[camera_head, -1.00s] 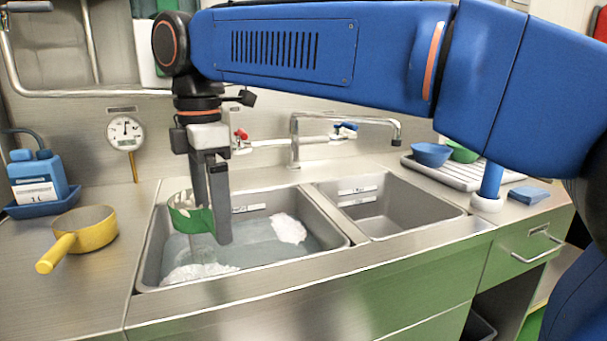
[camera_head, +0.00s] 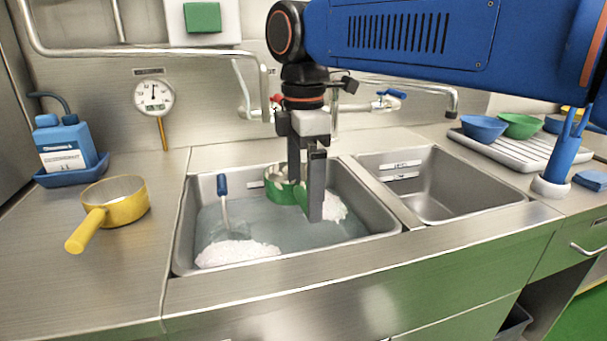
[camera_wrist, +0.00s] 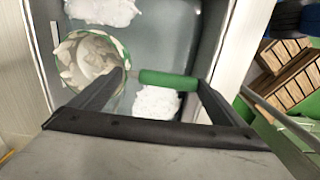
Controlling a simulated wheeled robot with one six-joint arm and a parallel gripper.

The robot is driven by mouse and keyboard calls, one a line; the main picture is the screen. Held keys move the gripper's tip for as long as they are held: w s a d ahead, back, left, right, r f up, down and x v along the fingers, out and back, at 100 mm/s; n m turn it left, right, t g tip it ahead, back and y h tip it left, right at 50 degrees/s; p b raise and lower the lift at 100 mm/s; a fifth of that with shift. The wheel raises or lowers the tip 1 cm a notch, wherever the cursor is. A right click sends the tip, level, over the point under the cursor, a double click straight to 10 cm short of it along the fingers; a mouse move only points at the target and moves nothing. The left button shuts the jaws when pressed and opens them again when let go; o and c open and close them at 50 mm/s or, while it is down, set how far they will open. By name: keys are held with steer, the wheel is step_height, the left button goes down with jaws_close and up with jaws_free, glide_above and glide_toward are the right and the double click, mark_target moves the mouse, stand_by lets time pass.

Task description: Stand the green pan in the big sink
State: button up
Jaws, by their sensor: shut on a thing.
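The green pan (camera_head: 280,186) is in my gripper (camera_head: 305,200), over the big left sink (camera_head: 184,232), which holds grey water. In the wrist view the pan (camera_wrist: 92,58) shows its open round mouth, with pale smears inside. Its green handle (camera_wrist: 168,79) lies between the two fingers of my gripper (camera_wrist: 165,83), which is shut on it. In the head view the fingers hide part of the pan. I cannot tell whether its bottom touches the water.
White foam (camera_head: 238,253) floats in the sink, and a blue-handled brush (camera_head: 222,186) stands at its back left. A yellow pan (camera_head: 115,200) and blue jug (camera_head: 64,148) are on the left counter. The smaller right sink (camera_head: 440,195) is empty. A tap (camera_head: 452,103) stands behind.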

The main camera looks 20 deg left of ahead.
steer(key=shift+f, duration=7.4)
steer(key=o, duration=0.9)
steer(key=shift+f, duration=0.1)
step_height(320, 180, up, 18)
steer(key=shift+f, duration=0.25)
steer(key=shift+s, duration=0.15)
